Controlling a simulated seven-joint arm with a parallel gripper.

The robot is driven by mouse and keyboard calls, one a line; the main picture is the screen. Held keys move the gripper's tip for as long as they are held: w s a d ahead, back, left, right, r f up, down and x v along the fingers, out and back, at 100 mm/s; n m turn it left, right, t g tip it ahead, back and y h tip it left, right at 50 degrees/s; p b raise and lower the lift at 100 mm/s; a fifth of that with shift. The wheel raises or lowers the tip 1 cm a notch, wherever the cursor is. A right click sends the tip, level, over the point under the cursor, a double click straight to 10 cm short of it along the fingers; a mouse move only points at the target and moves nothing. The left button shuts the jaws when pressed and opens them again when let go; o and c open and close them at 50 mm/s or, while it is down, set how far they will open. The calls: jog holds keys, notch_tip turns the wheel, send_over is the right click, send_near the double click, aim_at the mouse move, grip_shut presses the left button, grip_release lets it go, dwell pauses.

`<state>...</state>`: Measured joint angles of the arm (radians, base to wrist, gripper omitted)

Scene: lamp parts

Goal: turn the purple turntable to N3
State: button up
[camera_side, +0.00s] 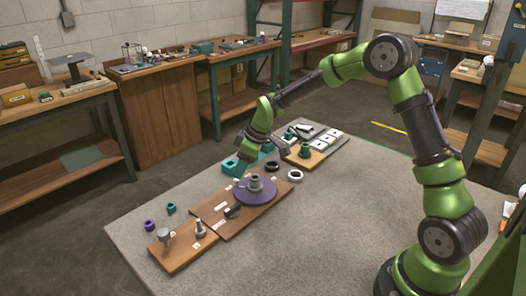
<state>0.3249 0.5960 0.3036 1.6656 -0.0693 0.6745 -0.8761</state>
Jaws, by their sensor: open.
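The purple turntable (265,198) lies flat on a brown wooden board in the middle of the bench. A grey round hub (256,183) stands at its centre. Small white labels sit on the board around it, too small to read, so I cannot tell which one is N3 or how the turntable is turned. A dark piece (232,212) lies at its front left edge. My gripper (256,153) is open, behind and above the turntable and apart from it. Its fingers are small and hard to make out.
Teal blocks (233,166) and dark and white rings (295,175) lie behind and right of the turntable. A smaller board (185,250) with metal parts is at front left. A purple ring (149,225) lies beyond it. The bench's front right is clear.

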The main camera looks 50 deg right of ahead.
jog(key=x, duration=0.5)
jog(key=shift+r, duration=0.1)
grip_shut()
